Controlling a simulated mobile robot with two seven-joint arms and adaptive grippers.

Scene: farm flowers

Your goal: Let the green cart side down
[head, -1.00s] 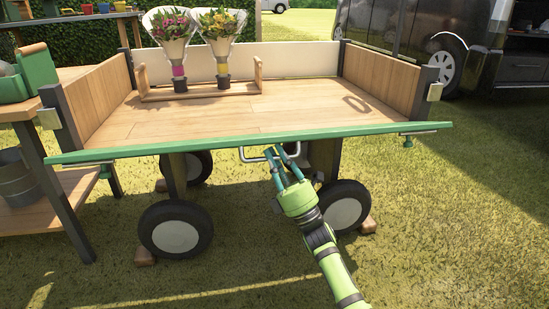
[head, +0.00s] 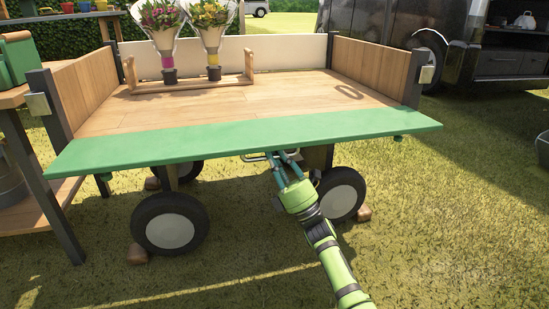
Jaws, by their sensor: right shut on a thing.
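The green cart side (head: 250,138) spans the front of the wooden cart (head: 215,112). It is swung outward, and its broad green face shows between the cart floor and its front edge. A metal handle (head: 254,158) shows under that edge, partly hidden by the side. My right gripper (head: 281,158) comes up from below and is shut on the handle; its fingertips are partly hidden under the edge. My left gripper is not in view.
Two wrapped bouquets (head: 160,30) (head: 212,35) stand in a wooden rack (head: 190,85) on the cart. A wooden table (head: 40,185) adjoins the cart at the left. Dark wheels (head: 170,223) are below. Open grass (head: 455,220) lies to the right.

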